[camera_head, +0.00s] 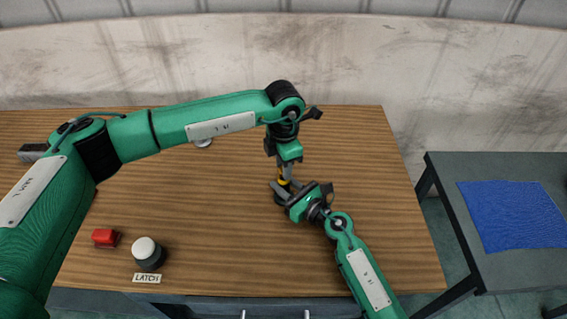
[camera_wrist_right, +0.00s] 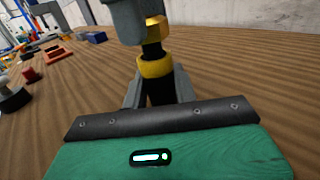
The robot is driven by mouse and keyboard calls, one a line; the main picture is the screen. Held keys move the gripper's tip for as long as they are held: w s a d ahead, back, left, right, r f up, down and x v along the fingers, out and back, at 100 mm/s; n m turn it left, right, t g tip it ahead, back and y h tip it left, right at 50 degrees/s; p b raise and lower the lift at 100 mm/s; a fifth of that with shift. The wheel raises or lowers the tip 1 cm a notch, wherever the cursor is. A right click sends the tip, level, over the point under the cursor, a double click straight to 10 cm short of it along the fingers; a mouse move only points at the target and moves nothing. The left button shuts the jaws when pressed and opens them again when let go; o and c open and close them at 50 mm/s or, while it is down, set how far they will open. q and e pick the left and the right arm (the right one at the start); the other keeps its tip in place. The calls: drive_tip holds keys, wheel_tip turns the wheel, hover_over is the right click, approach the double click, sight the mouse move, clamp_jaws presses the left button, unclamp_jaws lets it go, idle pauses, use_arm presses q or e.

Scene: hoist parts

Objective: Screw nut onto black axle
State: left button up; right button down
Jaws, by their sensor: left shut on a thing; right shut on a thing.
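The black axle (camera_wrist_right: 160,92) stands upright between the fingers of my right gripper (camera_head: 281,188), which is shut on it low above the wooden table. A yellow ring (camera_wrist_right: 155,66) is around the axle just above those fingers. Above the ring, a gold nut (camera_wrist_right: 156,28) sits at the axle's top, partly hidden by the grey finger of my left gripper (camera_head: 285,168). My left gripper points down from above and is shut on the nut. I cannot tell how far the nut is on the thread. In the head view only a small yellow patch shows between the grippers.
A grey side table with a blue mat (camera_head: 512,215) stands at the right. The table's right side is clear.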

use_arm(q)
drive_tip(key=shift+f, duration=0.55)
idle(0.4)
drive_tip(key=m, duration=0.9)
drive_tip(key=shift+w, duration=0.1)
drive_tip(key=m, duration=0.4)
drive_tip(key=shift+m, duration=0.3)
drive_tip(key=m, duration=1.8)
drive_tip(key=shift+m, duration=0.4)
